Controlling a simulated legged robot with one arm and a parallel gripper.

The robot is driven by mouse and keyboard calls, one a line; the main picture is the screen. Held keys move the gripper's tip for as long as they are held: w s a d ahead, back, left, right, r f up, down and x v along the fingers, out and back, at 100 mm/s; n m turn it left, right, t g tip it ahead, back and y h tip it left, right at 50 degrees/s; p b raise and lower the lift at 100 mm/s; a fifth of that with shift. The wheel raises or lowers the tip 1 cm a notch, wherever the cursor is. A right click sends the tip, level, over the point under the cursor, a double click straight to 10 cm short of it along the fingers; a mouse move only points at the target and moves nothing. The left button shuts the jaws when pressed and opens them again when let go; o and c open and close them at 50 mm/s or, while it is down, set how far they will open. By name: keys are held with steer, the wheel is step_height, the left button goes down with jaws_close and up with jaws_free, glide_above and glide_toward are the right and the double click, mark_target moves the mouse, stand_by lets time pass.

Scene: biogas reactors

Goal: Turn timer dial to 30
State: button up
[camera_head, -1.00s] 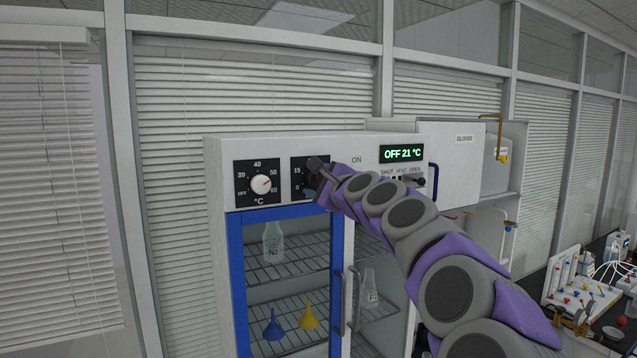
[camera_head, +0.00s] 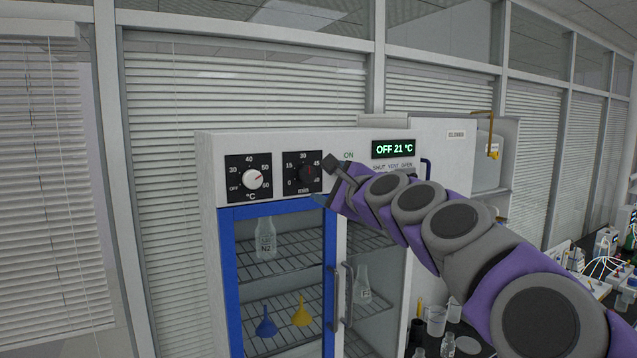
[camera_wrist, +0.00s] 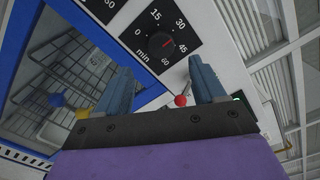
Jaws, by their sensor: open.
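The black timer dial (camera_head: 307,175), marked in min, is on the white cabinet's upper front panel. It also shows in the wrist view (camera_wrist: 160,47), with labels 0, 15, 30, 45 and 60 around it. Its red pointer mark appears to lie on the side toward 30 and 45; the exact reading is unclear. My gripper (camera_head: 325,182) is open at the dial's right. In the wrist view its two blue-grey fingers (camera_wrist: 158,68) are spread wide, apart from the dial, with nothing between them.
The temperature dial (camera_head: 252,180) is left of the timer. The display (camera_head: 394,149) reads OFF 21 °C. The blue-framed door (camera_head: 229,280) with glassware behind it is below. A vent slider is mostly hidden by my arm.

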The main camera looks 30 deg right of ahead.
steer(key=s, duration=0.9)
steer(key=shift+d+b, duration=0.2)
steer(key=shift+b, duration=0.25)
steer(key=s+a+f+n+g+y+b, duration=0.2)
steer(key=a+f+n+g+y+b, duration=0.5)
steer(key=a+f, duration=1.05)
steer(key=s+a+f+n+g+h+b, duration=0.1)
steer(key=s+a+f+n+g+h, duration=0.2)
steer(key=f, duration=0.5)
steer(key=s+a+f+n+b, duration=0.2)
steer(key=s+f+n, duration=0.15)
steer(key=f, duration=0.45)
steer(key=s+d+f+n+g+h+b, duration=0.1)
steer(key=s+f+n+g+b, duration=0.3)
steer(key=s+f, duration=0.8)
steer(key=s+d+f+n+g+h+b, duration=0.1)
steer(key=s+f+n+g+h+b, duration=0.2)
steer(key=s+f, duration=0.9)
step_height(320, 180, down, 4)
steer(key=n+g+b, duration=0.2)
steer(key=n, duration=0.1)
steer(key=shift+s+d+g+h, duration=0.15)
steer(key=shift+d+g+h, duration=0.15)
steer(key=shift+g, duration=0.1)
